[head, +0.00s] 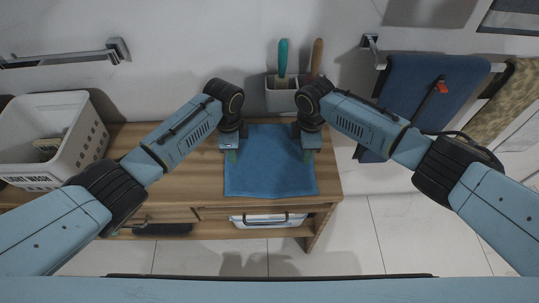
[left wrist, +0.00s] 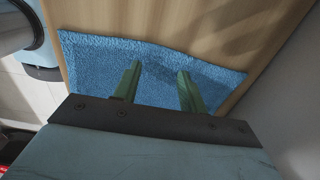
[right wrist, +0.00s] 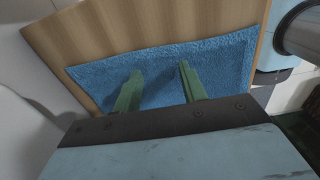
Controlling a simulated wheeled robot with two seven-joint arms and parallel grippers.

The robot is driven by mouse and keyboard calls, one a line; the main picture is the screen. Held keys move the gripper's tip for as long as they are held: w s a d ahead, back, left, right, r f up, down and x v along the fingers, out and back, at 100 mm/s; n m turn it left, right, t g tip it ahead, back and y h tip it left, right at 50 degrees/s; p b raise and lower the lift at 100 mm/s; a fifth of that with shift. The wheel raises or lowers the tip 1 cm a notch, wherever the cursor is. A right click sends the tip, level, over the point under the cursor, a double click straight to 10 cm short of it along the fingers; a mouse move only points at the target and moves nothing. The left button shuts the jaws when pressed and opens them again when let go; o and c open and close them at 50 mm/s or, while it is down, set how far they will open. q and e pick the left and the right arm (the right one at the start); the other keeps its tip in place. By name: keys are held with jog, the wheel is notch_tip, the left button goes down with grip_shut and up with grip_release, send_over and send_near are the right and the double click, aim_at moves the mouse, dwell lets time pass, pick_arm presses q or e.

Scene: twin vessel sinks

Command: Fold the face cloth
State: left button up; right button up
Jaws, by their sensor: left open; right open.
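The blue face cloth (head: 268,172) lies spread flat on the wooden counter, its near edge close to the counter's front edge. My left gripper (head: 231,156) is open at the cloth's far left part. My right gripper (head: 308,154) is open at the cloth's far right part. In the left wrist view the green fingers (left wrist: 160,88) are apart over the cloth (left wrist: 100,58) with nothing between them. The right wrist view shows the right fingers (right wrist: 158,88) likewise apart over the cloth (right wrist: 215,62). I cannot tell whether the fingertips touch it.
The wooden counter (head: 210,203) is bare left of the cloth. A white basket (head: 55,150) stands at the far left. A holder (head: 281,97) with a teal-handled and a brown-handled tool stands behind the cloth. A dark blue towel (head: 425,90) hangs at the right.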

pick_arm(q)
jog(key=shift+f, duration=0.35)
pick_arm(e)
jog(key=shift+f, duration=0.4)
pick_arm(q)
jog(key=shift+f, duration=0.2)
pick_arm(e)
jog(key=shift+f, duration=0.2)
pick_arm(q)
jog(key=shift+c, duration=0.4)
pick_arm(e)
jog(key=shift+r, duration=0.1)
jog(key=shift+c, duration=0.4)
pick_arm(q)
grip_shut()
pick_arm(e)
grip_shut()
pick_arm(q)
jog(key=shift+r, duration=0.2)
pick_arm(e)
jog(key=shift+r, duration=0.15)
